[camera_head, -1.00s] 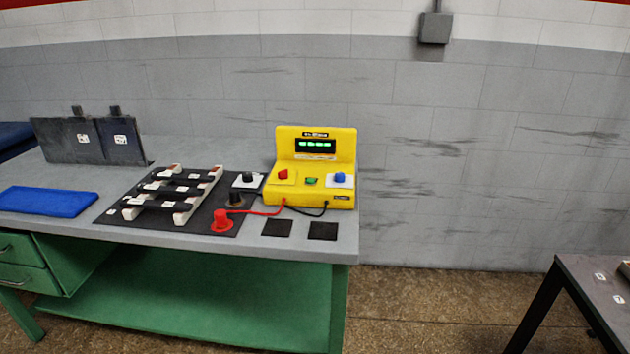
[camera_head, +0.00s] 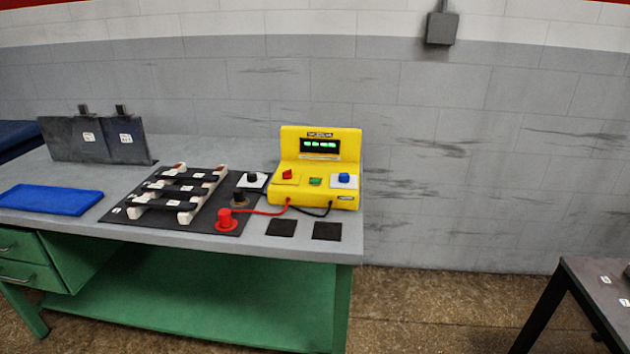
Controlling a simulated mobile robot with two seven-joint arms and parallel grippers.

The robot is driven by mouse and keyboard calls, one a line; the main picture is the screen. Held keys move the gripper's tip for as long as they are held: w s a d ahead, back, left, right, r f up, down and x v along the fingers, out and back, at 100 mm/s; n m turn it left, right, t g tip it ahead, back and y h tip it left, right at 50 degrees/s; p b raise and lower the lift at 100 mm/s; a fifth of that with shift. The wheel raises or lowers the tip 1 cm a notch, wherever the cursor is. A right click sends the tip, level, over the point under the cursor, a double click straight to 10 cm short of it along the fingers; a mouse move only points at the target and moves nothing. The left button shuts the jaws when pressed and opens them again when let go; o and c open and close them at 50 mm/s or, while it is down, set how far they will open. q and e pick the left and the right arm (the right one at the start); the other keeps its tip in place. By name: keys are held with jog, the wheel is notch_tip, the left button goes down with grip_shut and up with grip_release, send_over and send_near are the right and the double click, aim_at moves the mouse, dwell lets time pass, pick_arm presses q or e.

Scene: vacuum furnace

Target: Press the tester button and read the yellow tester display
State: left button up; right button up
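The yellow tester (camera_head: 345,197) stands at the right end of the green bench's grey top. Its upright back holds a dark display (camera_head: 320,147) with lit green characters, too small to read. Its lower front carries a red control (camera_head: 287,174), a green button (camera_head: 315,181) and a blue button (camera_head: 344,178) on a white plate. A black lead also leaves the tester's front. Neither of my grippers is in view.
A rack with dark bars (camera_head: 180,190) lies on the dark mat. A blue pad (camera_head: 50,200) and dark upright plates (camera_head: 95,139) are to the left. Two black squares (camera_head: 281,228) lie before the tester. A dark table (camera_head: 590,280) is at right; open floor lies between.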

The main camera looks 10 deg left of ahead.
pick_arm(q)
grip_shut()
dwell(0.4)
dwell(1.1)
